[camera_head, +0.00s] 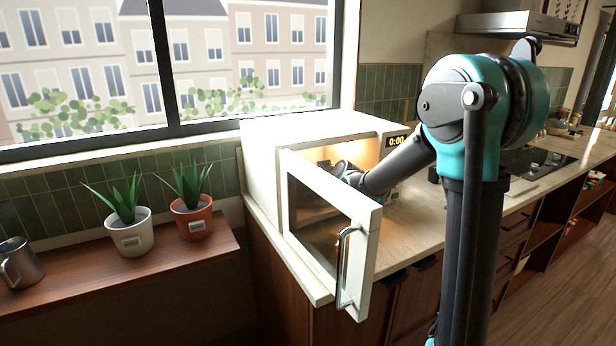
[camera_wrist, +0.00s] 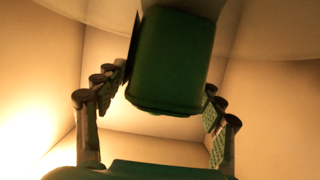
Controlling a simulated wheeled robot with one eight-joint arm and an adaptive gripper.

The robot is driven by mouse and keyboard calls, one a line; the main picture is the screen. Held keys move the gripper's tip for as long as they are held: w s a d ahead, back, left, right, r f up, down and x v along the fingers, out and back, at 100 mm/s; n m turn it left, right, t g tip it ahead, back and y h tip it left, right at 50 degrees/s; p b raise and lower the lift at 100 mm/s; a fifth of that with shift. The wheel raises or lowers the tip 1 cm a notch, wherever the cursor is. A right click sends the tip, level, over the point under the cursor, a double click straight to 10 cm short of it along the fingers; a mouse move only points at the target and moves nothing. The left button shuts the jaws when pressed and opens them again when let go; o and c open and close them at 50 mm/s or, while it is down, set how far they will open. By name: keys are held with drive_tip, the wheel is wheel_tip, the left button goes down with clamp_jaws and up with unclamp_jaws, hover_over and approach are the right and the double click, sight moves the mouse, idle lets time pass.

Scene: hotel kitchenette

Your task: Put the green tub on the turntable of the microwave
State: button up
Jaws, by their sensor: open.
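The green tub (camera_wrist: 172,62) is inside the lit microwave (camera_head: 262,165), between the fingers of my gripper (camera_wrist: 167,88). My gripper is open, with a finger on each side of the tub; whether either finger touches it is hard to tell. The pale, round turntable (camera_wrist: 262,32) shows along the top of the wrist view, which looks upside down. The tub appears to stand on it, but the contact is not clear. In the head view my gripper (camera_head: 345,171) reaches in through the open front, and the tub cannot be made out there.
The microwave door (camera_head: 362,250) stands open toward the front, with a vertical handle (camera_head: 343,265). Cavity walls (camera_wrist: 50,75) are close around my gripper. Two potted plants (camera_head: 130,232) and a metal mug (camera_head: 18,262) stand on a wooden shelf at left.

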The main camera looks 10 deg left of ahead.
drive_tip(key=v, duration=1.2)
drive_tip(key=shift+c, duration=0.5)
idle(0.6)
